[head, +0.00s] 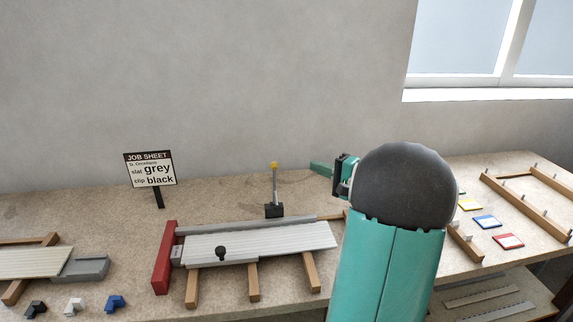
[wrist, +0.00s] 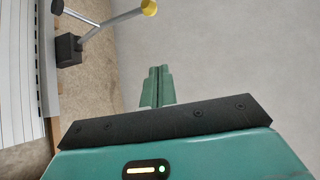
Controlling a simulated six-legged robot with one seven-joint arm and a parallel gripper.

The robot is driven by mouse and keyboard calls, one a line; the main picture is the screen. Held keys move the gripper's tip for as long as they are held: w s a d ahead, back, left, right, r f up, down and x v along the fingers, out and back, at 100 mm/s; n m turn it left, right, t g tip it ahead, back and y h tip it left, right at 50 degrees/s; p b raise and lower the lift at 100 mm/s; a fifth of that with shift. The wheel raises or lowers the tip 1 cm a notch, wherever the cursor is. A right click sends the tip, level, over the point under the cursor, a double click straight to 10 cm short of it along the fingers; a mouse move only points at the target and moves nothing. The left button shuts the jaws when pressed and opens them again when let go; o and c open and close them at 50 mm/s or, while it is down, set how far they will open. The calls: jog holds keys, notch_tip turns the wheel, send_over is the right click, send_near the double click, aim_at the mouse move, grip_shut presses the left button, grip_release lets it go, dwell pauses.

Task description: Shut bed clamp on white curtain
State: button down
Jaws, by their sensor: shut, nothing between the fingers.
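The white curtain (head: 260,241) of pale slats lies on the bench bed against a red end block (head: 164,258); its slats also show at the left edge of the wrist view (wrist: 18,75). The bed clamp (head: 274,208) stands behind the curtain, a black block with a yellow-tipped lever standing upright. In the wrist view the clamp (wrist: 68,48) is at upper left, with a second grey bar beside the lever. My gripper (head: 318,166) is shut and empty, to the right of the lever and apart from it. Its teal fingers also show in the wrist view (wrist: 158,75).
A job sheet sign (head: 150,169) reads slat grey, clip black. Black, white and blue clips (head: 115,303) lie at front left. Coloured cards (head: 487,222) and a wooden rack (head: 525,207) are at right. The wall is behind the bench.

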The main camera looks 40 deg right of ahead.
jog(key=w+a, duration=0.2)
jog(key=w, duration=0.8)
jog(key=a, duration=0.1)
jog(key=s+a, duration=0.1)
jog(key=a, duration=0.1)
jog(key=shift+s+a, duration=0.1)
jog(key=shift+s, duration=0.25)
